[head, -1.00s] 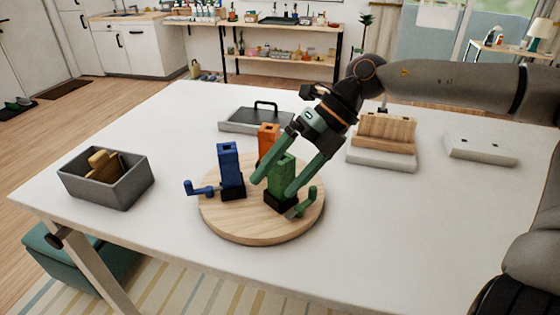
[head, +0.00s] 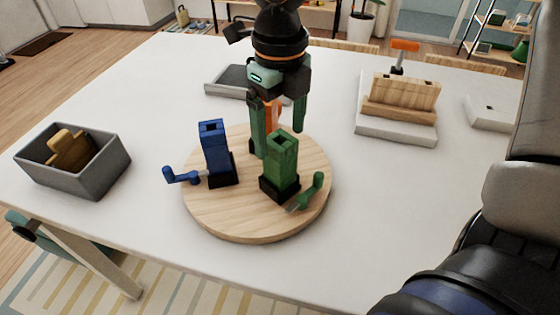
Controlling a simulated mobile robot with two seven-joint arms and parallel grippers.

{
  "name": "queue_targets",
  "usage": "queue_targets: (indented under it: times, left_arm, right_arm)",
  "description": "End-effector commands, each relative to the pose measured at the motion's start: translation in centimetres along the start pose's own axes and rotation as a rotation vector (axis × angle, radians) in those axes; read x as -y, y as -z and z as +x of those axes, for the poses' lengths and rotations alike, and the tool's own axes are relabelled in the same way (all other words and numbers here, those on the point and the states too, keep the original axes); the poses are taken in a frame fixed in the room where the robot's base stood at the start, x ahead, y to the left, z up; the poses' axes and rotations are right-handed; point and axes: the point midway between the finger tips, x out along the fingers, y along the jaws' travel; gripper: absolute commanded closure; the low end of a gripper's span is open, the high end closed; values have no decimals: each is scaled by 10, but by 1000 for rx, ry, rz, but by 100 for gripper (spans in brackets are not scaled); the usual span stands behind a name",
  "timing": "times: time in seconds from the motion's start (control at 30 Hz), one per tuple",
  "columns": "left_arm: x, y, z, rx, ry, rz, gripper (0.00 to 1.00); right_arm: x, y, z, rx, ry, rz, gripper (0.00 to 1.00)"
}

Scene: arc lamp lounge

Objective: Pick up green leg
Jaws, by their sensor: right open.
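The green leg (head: 281,163) stands upright in a black base on the round wooden board (head: 245,225). A small green crank-shaped piece (head: 314,188) sticks out beside its base. My right gripper (head: 280,138) points down just behind the green leg's top, with its green fingers apart and nothing visible held. One finger shows to the left of the leg and the other behind it on the right. Whether a finger touches the leg cannot be told. My left gripper is not in view.
A blue leg (head: 217,150) stands left on the board; an orange one (head: 271,113) is mostly hidden behind my gripper. A grey bin (head: 100,165) with wooden pieces is at left. A wooden block stand (head: 400,95) is at back right.

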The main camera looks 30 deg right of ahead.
Motion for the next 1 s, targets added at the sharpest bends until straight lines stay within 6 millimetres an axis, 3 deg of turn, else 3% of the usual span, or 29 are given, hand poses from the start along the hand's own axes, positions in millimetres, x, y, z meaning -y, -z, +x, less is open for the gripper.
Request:
queue_targets:
  times: [0.1,0.37,0.7,1.0]
  left_arm:
    - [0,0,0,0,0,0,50]
    - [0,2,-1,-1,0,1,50]
    - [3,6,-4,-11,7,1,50]
    - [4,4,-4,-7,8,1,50]
  right_arm:
    - [0,1,20,-4,-3,1,10]
    - [0,1,38,-3,-3,1,10]
    - [-1,2,80,-1,-4,3,10]
    - [-1,1,82,2,-4,4,11]
